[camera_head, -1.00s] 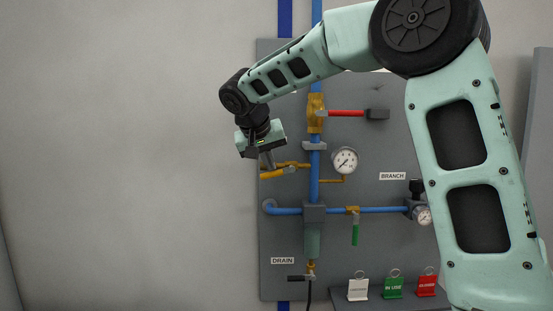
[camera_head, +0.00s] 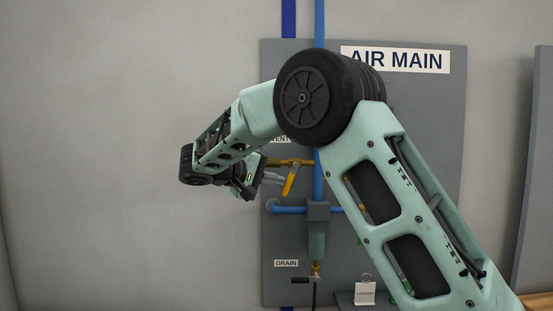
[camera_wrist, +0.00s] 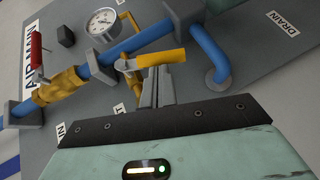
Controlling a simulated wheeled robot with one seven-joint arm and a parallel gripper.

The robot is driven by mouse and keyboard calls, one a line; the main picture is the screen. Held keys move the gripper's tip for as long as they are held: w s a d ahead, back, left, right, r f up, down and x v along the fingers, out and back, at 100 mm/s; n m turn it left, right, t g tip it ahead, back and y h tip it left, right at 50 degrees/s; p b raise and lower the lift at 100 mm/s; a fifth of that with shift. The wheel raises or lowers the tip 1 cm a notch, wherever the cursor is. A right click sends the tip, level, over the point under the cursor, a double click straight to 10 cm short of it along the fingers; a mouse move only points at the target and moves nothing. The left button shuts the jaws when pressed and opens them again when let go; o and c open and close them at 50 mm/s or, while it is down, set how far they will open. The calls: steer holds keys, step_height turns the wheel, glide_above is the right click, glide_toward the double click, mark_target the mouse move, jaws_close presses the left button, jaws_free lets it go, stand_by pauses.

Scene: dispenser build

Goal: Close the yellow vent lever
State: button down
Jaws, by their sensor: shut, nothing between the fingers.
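The yellow vent lever (camera_head: 290,180) hangs steeply down from the brass vent fitting (camera_head: 292,162), tilted with its lower end to the left. My gripper (camera_head: 281,179) is just left of the lever, with its fingers pointing right at it. In the wrist view the lever (camera_wrist: 163,58) lies across the tips of my shut fingers (camera_wrist: 157,74). The fingers are at or against the lever's side, not around it; exact contact is hard to tell. The arm hides part of the board, including the upper valve, in the head view.
The grey board (camera_head: 420,95) carries a blue vertical pipe (camera_head: 319,180) and a lower blue branch pipe (camera_head: 290,209). The wrist view shows a gauge (camera_wrist: 103,22) and a red lever (camera_wrist: 36,50). Tag stand (camera_head: 345,299) is below. The wall at left is clear.

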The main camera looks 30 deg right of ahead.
steer(key=shift+s+d+f+n+h+b, duration=0.3)
steer(key=shift+f+h+b, duration=0.15)
steer(key=shift+h+b, duration=0.15)
steer(key=shift+s+d+f+n+h+b, duration=0.15)
steer(key=shift+d+f+n+h+b, duration=0.2)
steer(key=shift+h+b, duration=0.2)
steer(key=shift+d+f, duration=0.1)
